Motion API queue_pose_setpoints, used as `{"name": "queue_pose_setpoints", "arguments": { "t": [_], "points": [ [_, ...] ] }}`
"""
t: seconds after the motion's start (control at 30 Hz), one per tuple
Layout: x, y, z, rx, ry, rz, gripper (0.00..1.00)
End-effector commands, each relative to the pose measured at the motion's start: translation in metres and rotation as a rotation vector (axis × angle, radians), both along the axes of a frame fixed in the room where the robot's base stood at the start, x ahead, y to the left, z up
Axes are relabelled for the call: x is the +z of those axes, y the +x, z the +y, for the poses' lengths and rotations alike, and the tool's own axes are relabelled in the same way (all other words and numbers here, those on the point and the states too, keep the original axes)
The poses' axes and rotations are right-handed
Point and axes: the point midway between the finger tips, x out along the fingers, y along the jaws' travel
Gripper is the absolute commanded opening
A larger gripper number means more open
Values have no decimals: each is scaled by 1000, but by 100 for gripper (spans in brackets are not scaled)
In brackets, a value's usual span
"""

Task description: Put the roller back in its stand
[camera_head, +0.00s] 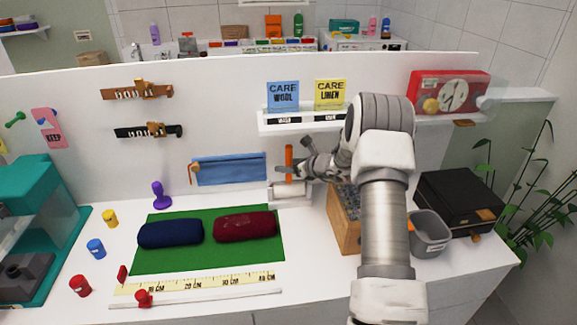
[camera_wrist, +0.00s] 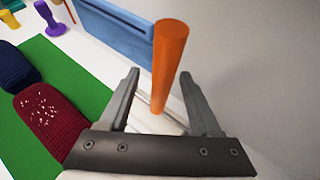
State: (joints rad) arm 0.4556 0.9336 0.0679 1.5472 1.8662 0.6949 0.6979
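The roller's orange handle (camera_head: 289,155) stands upright at the back of the counter. It also shows in the wrist view (camera_wrist: 168,60). A white roller part (camera_head: 292,187) sits below it at a pale stand (camera_head: 290,199); where roller ends and stand begins is hard to tell. My gripper (camera_head: 296,166) is at the handle. In the wrist view my gripper (camera_wrist: 158,76) is open, with the handle between its fingers in the picture. I see gaps on both sides and no grip. The fingers partly hide the white part behind them.
A blue cloth (camera_head: 230,169) hangs on the wall left of the handle. A green mat (camera_head: 205,257) holds a navy knit (camera_head: 170,234) and a red knit (camera_head: 244,227). A wooden box (camera_head: 346,234) stands to the right. A shelf (camera_head: 275,125) is above.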

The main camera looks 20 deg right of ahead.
Motion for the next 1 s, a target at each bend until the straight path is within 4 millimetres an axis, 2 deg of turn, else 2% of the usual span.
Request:
{"name": "queue_pose_setpoints", "arguments": {
  "t": [0.33,0.8,1.0],
  "points": [
    [5,-2,-1,-1,0,0,64],
    [45,-76,-32,-3,-1,-1,64],
    [56,-95,-39,-2,-1,0,64]
  ]
}}
